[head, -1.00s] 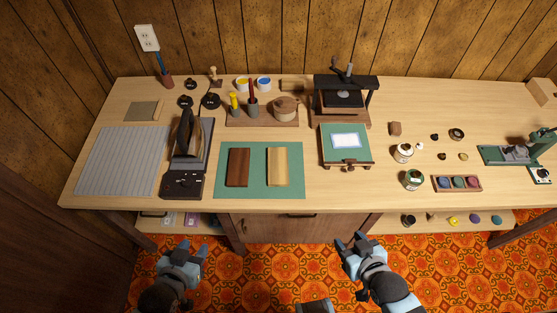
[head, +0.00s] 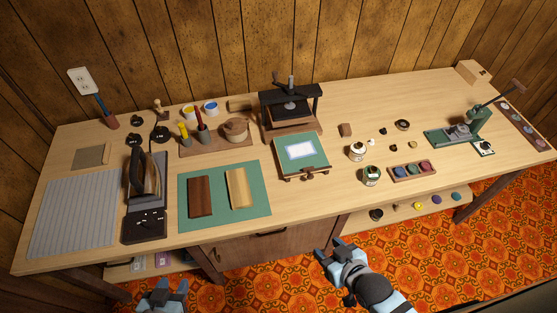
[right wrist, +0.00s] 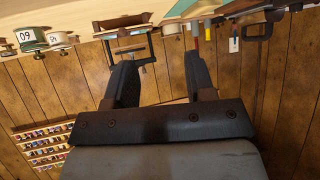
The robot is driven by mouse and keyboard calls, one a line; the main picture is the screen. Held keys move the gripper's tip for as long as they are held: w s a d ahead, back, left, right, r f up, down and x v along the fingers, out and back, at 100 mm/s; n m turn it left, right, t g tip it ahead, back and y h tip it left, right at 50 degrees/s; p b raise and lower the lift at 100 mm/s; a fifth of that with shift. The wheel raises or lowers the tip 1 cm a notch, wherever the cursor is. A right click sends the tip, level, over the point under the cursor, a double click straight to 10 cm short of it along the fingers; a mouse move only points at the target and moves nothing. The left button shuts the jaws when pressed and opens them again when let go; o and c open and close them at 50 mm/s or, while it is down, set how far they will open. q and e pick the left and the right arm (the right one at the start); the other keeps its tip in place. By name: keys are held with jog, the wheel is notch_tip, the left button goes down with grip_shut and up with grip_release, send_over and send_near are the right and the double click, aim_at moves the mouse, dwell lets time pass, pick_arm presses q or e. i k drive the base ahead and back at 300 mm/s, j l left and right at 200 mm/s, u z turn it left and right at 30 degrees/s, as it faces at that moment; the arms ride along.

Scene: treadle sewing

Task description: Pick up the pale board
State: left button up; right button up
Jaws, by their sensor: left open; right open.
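The pale board (head: 238,188) lies flat on the green mat (head: 220,215) on the workbench, to the right of a dark brown board (head: 200,197). My right gripper (head: 327,251) is open and empty, in front of the bench's front edge and to the right of the pale board. Its two dark fingers also show apart in the right wrist view (right wrist: 160,78). My left gripper (head: 169,289) is open and empty at the bottom of the head view, below the bench front and left of the pale board.
An iron (head: 143,175) on its stand is left of the mat. A press (head: 290,108) with a green-topped frame (head: 302,156) stands right of it. Jars (head: 358,150), a small tray (head: 412,170) and a green machine (head: 462,130) sit farther right. The bench's front edge lies between grippers and board.

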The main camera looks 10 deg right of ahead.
aim_at(240, 195)
jog(key=l, duration=0.3)
jog(key=i+l, duration=0.15)
jog(key=l, duration=0.2)
jog(key=u, duration=0.4)
jog(key=l+u, duration=0.1)
jog(key=u, duration=0.3)
jog(key=l+u, duration=0.1)
jog(key=u, duration=0.7)
